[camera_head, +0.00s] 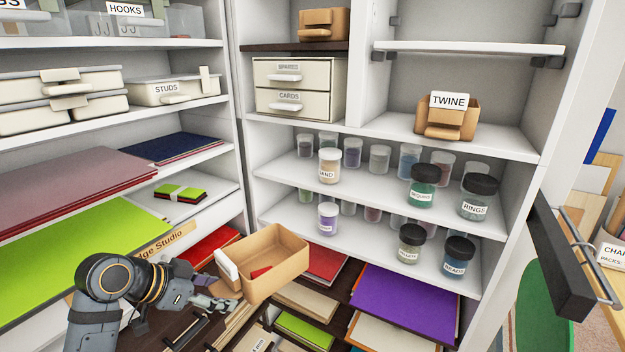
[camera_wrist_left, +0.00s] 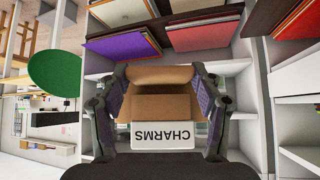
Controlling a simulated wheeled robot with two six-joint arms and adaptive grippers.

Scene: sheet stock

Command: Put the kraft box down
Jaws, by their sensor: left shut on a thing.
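The kraft box (camera_head: 276,284) is an open-topped brown box with a white label on its left end. In the head view it is in the air in front of the shelves, above the lower level of sheets, and something small and red shows inside. My left gripper (camera_head: 226,291) is shut on the kraft box at its label end. In the left wrist view the kraft box (camera_wrist_left: 158,104) sits between the two fingers, and its label reads CHARMS, upside down in the picture. My right gripper is not in view.
A TWINE box (camera_head: 462,122) stands on an upper right shelf, with clear shelf beside it. Lidded jars (camera_head: 411,243) stand on the shelves behind the held box. Purple sheets (camera_head: 405,300) lie below right. A dark panel with a metal handle (camera_head: 560,258) juts in at the right.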

